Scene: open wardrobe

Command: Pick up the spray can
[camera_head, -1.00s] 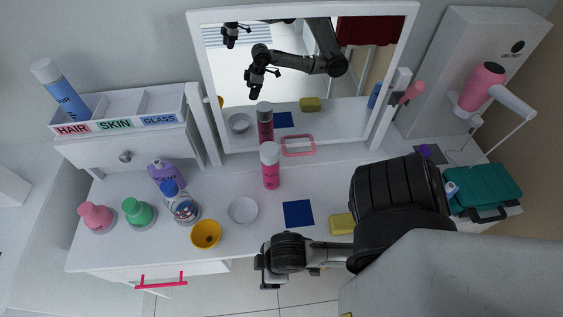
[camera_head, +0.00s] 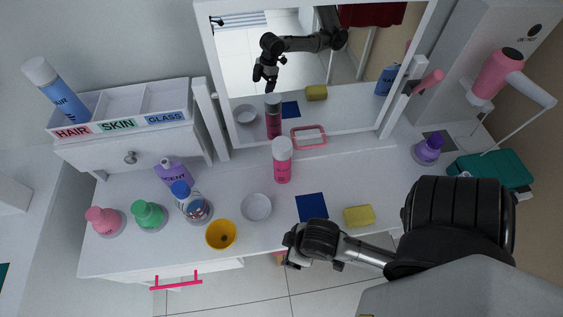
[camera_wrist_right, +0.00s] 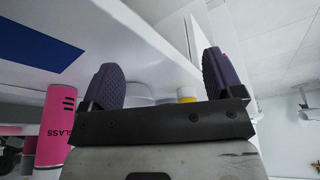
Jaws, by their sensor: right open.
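The spray can (camera_head: 282,166) is pink with a white cap. It stands upright on the white table in front of the mirror. In the right wrist view a pink can (camera_wrist_right: 58,122) lettered "GLASS" shows at the left edge, outside the fingers. My right gripper (camera_head: 290,248) is at the table's front edge, in front of the blue square and apart from the can. In the wrist view its two purple-padded fingers (camera_wrist_right: 160,82) are spread with nothing between them. My left gripper is not directly in view.
A white bowl (camera_head: 256,207), yellow cup (camera_head: 221,235), blue square (camera_head: 312,207) and yellow sponge (camera_head: 359,215) lie toward the front. Several bottles stand at left.

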